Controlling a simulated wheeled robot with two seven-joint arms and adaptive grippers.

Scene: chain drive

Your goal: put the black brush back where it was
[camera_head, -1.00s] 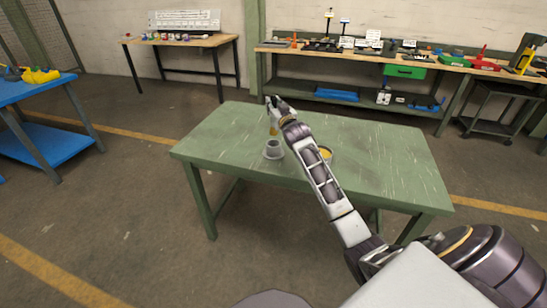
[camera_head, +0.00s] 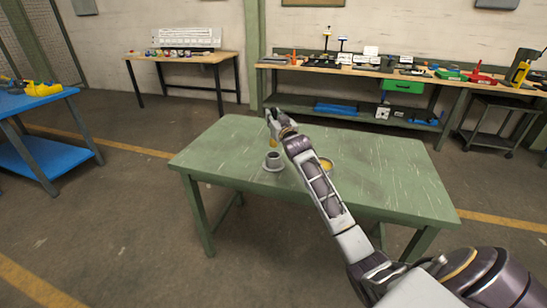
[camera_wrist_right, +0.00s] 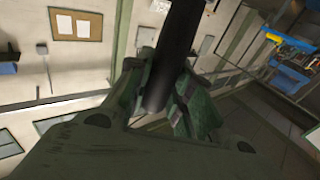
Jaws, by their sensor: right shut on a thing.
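My right gripper (camera_head: 272,117) is shut on the black brush above the green table. The brush's dark handle (camera_wrist_right: 172,55) crosses between the fingers in the right wrist view. In the head view, a small yellow-orange part (camera_head: 273,143) shows below the gripper, apparently the brush's lower end. Just beneath it, a grey cup-like holder (camera_head: 273,162) with a wide base stands on the table. I cannot tell whether the brush's lower end is inside the holder's mouth or above and behind it. My left gripper is not in view.
The green table (camera_head: 400,180) is mostly bare. A round tin with orange contents (camera_head: 326,164) stands right of the holder, partly behind my right forearm. Benches with tools (camera_head: 420,73) line the back wall. A blue table (camera_head: 45,165) stands at the left.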

